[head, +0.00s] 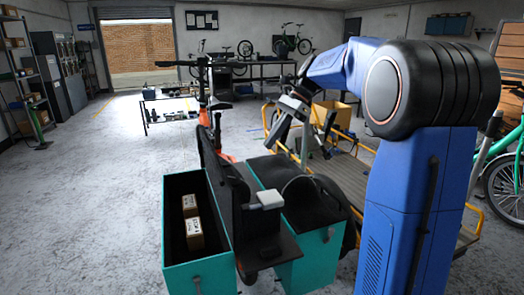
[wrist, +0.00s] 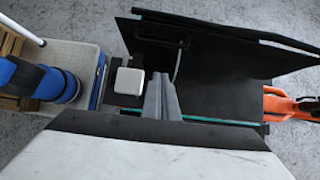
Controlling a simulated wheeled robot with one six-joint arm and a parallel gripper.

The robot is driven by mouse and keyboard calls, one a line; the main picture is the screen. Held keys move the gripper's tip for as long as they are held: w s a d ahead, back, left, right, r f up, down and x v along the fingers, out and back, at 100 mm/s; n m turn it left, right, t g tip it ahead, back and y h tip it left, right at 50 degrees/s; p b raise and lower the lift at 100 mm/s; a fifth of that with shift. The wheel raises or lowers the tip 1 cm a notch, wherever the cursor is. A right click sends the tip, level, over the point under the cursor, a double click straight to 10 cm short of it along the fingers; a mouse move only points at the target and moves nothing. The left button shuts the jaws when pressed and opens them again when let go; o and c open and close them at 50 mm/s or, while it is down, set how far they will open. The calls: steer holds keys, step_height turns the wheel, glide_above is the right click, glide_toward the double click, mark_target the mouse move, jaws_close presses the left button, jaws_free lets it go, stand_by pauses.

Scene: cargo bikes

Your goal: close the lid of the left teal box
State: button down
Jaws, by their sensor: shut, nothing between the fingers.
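The left teal box (head: 205,275) is in the lower middle of the head view. It is open, and two small cartons (head: 191,217) lie inside. Its black lid (head: 218,185) stands raised along the box's right side. In the wrist view, a tilted black panel (wrist: 225,45) across the top looks like this lid. My gripper (head: 304,147) is up and to the right of the lid in the head view, apart from it. In the wrist view my gripper (wrist: 161,82) has its fingers together and empty, below the panel in the picture.
A second teal box (head: 312,262) with a dark top stands to the right. A white block (head: 268,199) sits on a black part between the boxes; it also shows in the wrist view (wrist: 129,82). The orange cargo bike (wrist: 287,105) is beyond. Floor at left is clear.

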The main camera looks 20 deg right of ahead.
steer(key=shift+a+r+x, duration=0.25)
steer(key=shift+a+x, duration=0.1)
steer(key=shift+x, duration=1.6)
steer(key=shift+a+r+x, duration=0.3)
steer(key=shift+a+x, duration=0.1)
steer(key=shift+x, duration=1.55)
steer(key=shift+a+r+x, duration=0.25)
steer(key=shift+a+x, duration=0.1)
steer(key=shift+x, duration=1.6)
steer(key=shift+a+r, duration=0.1)
